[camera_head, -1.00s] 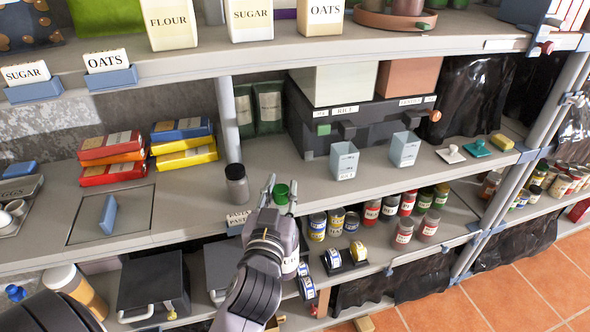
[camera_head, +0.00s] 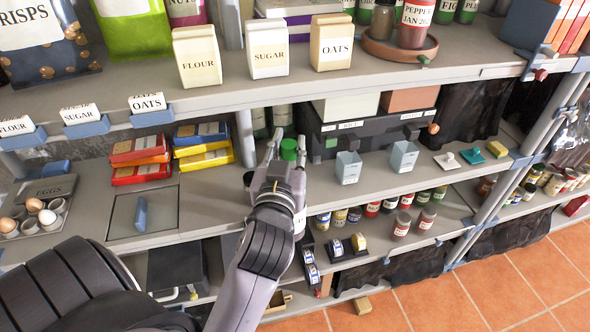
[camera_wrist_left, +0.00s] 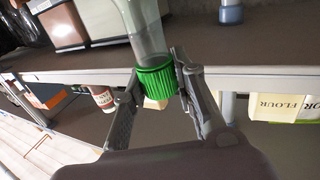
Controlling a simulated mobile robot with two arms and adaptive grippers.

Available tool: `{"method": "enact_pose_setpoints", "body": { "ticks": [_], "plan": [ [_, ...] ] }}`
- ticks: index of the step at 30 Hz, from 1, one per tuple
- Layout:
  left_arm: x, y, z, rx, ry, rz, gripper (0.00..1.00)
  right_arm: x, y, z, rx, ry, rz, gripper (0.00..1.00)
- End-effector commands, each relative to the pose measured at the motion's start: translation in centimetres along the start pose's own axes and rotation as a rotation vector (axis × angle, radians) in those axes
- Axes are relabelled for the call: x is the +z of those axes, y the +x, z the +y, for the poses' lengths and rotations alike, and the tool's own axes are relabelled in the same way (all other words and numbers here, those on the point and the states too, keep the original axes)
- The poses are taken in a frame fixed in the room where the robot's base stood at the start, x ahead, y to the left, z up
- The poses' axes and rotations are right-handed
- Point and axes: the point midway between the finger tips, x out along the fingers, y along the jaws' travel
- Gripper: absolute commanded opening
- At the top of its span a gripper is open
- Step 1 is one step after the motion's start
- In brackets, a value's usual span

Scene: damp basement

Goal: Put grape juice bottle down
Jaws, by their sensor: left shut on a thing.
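The bottle has a ribbed green cap (camera_head: 289,149) and a clear greyish neck. Its label and most of its body are hidden behind my gripper in the head view. My left gripper (camera_head: 287,143) comes up from below and is shut on the bottle at its cap. In the left wrist view, the green cap (camera_wrist_left: 157,80) sits between the two fingers (camera_wrist_left: 158,68), with the bottle's neck (camera_wrist_left: 140,25) extending toward the top edge. I cannot tell whether its base touches the middle shelf (camera_head: 320,195). My right gripper is not in view.
A black crate (camera_head: 370,133) stands behind. The upper shelf edge (camera_head: 400,82) overhangs. Cans and jars fill the lower shelf.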

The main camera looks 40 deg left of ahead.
Motion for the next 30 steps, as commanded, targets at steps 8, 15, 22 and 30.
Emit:
{"method": "enact_pose_setpoints", "body": {
  "ticks": [8, 15, 22, 30],
  "plan": [
    [0.4, 2.9, -0.1, -0.005, -0.004, 0.017, 0.0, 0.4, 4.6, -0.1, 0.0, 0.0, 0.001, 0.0],
    [0.1, 3.8, -0.1, -0.004, -0.002, 0.015, 0.0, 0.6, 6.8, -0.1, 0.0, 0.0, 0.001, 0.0],
    [-0.5, 4.6, -0.1, -0.001, 0.003, 0.011, 0.0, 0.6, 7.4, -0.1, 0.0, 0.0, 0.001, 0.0],
    [-0.6, 7.8, -0.1, -0.001, 0.004, 0.009, 0.0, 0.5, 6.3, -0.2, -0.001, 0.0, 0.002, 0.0]
  ]
}}
